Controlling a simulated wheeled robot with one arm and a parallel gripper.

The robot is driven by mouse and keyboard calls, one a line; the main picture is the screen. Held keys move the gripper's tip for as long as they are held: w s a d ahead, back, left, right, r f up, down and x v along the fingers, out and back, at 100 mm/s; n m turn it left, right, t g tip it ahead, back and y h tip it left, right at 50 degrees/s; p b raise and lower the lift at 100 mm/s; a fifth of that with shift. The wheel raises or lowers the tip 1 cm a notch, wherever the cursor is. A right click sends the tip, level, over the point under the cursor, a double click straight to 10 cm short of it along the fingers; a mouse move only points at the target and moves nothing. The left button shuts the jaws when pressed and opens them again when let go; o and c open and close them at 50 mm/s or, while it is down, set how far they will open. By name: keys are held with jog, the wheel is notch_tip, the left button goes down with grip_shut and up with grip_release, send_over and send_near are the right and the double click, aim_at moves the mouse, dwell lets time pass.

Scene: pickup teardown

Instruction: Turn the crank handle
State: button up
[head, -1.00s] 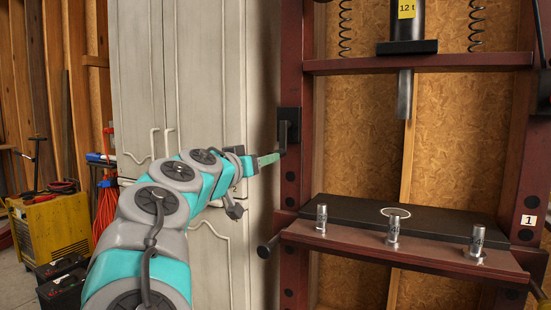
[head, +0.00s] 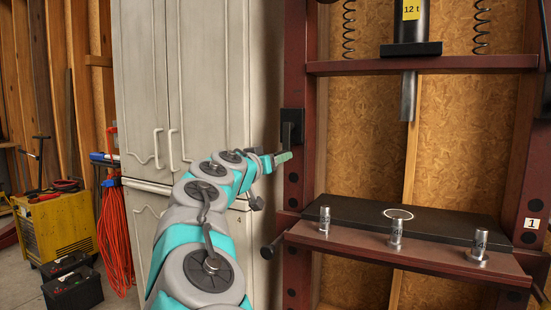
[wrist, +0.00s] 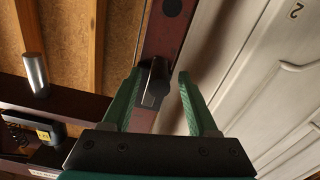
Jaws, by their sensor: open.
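The crank handle (head: 286,134) is a dark grip on a black plate on the left upright of the dark red press frame (head: 297,180). In the wrist view the crank handle (wrist: 156,84) shows between the two green fingers, nearer the left one. My gripper (head: 283,158) is open at the lower end of the handle. In the wrist view my gripper (wrist: 161,88) has a clear gap on the right side of the handle. I cannot tell whether the left finger touches it.
The press bed (head: 430,223) holds several metal pins and a black plate. A black knobbed rod (head: 268,249) sticks out below my gripper. A pale cabinet (head: 215,90) stands close on the left. A yellow machine (head: 52,228) and a battery (head: 75,292) stand on the floor.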

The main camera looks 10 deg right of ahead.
jog(key=shift+c, duration=0.3)
grip_shut()
dwell(1.0)
